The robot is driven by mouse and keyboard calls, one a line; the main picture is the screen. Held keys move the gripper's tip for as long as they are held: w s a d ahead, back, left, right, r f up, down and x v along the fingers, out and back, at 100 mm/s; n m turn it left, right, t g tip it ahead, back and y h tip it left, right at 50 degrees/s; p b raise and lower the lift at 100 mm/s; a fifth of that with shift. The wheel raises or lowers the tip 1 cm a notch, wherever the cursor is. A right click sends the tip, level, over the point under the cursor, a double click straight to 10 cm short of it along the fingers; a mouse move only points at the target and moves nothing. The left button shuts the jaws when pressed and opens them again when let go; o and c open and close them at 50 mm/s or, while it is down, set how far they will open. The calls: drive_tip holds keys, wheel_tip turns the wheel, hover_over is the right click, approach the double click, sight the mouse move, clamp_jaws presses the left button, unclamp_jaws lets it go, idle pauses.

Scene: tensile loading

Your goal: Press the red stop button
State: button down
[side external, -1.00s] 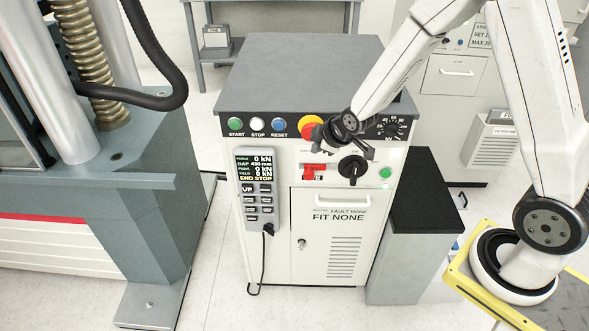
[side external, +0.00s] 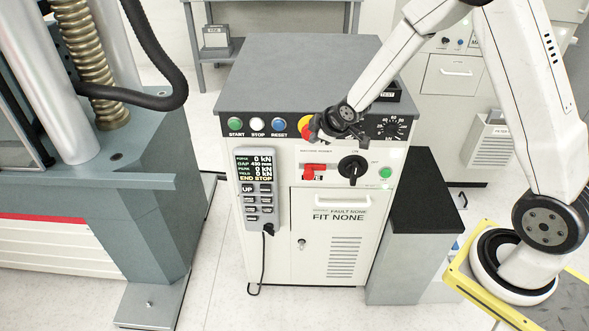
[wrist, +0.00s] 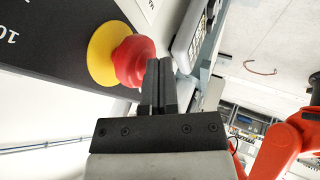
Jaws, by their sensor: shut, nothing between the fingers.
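The red stop button (wrist: 132,61) is a mushroom knob on a yellow round base (wrist: 102,53). In the side external view the red button (side external: 303,129) sits on the black strip of the white cabinet, partly hidden by my gripper (side external: 316,128). My gripper (wrist: 160,62) is shut and empty. In the wrist view its fingertips lie right beside the red knob and overlap its edge; I cannot tell whether they touch.
Green START (side external: 235,124), white STOP (side external: 257,124) and blue RESET (side external: 278,125) buttons sit to the left on the strip. Below are a red switch handle (side external: 313,171), a black rotary knob (side external: 351,168) and a grey pendant (side external: 259,190). A dial (side external: 390,127) is at right.

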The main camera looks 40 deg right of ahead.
drive_tip(key=shift+w+d+r, duration=0.15)
drive_tip(key=shift+w+d, duration=0.65)
drive_tip(key=shift+d, duration=0.1)
drive_tip(key=shift+s+a, duration=0.1)
drive_tip(key=shift+a, duration=0.05)
drive_tip(key=s+a+r, duration=0.3)
drive_tip(key=s+r, duration=0.4)
drive_tip(key=s, duration=0.2)
drive_tip(key=shift+s+a, duration=0.25)
idle(1.0)
idle(0.4)
drive_tip(key=s+a+f+m+g, duration=0.1)
drive_tip(key=s+a+m+g, duration=0.1)
drive_tip(key=s+m, duration=0.2)
drive_tip(key=s+a+f+m+g, duration=0.1)
drive_tip(key=s+m+g, duration=0.2)
drive_tip(key=s, duration=0.6)
drive_tip(key=shift+s+a+f+m+y, duration=0.3)
drive_tip(key=shift+a+m, duration=0.1)
drive_tip(key=shift+m, duration=0.2)
